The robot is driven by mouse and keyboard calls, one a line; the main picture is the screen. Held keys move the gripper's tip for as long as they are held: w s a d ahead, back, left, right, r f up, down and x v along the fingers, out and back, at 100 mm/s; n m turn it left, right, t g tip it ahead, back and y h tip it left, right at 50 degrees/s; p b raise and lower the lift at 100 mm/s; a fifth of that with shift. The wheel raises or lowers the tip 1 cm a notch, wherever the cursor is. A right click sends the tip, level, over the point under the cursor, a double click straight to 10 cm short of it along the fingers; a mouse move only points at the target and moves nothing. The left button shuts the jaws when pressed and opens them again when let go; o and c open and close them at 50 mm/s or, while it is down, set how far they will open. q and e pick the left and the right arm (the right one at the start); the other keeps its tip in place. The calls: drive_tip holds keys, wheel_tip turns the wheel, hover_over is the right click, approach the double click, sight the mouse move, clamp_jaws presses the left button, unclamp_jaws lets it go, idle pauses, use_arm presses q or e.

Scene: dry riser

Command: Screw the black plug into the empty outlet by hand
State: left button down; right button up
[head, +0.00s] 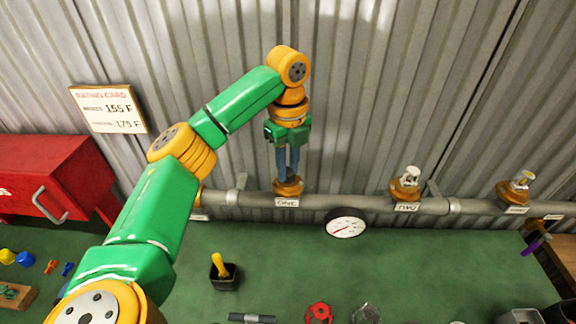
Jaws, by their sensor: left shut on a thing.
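My left gripper (289,174) reaches down from above to the brass outlet (287,188) labelled ONE on the grey pipe. Its blue-grey fingers are shut on a small dark thing at the outlet's mouth, which looks like the black plug; the fingers hide most of it. I cannot tell how deep it sits in the outlet. The outlet labelled TWO (405,192) and another outlet further right (513,192) each hold a light-coloured fitting. My right gripper is out of view.
A pressure gauge (345,224) is on the pipe's front. A black cup with a yellow-handled tool (222,268) stands on the green bench (290,255). A red cabinet (50,170) is at left; a rating card (108,108) hangs on the corrugated wall.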

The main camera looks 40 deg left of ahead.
use_arm(q)
drive_tip(key=shift+m, duration=0.9)
drive_tip(key=m, duration=0.5)
drive_tip(key=shift+m, duration=0.4)
drive_tip(key=m, duration=0.5)
drive_tip(key=shift+f+m, duration=0.1)
drive_tip(key=shift+m, duration=0.3)
drive_tip(key=c, duration=0.5)
unclamp_jaws()
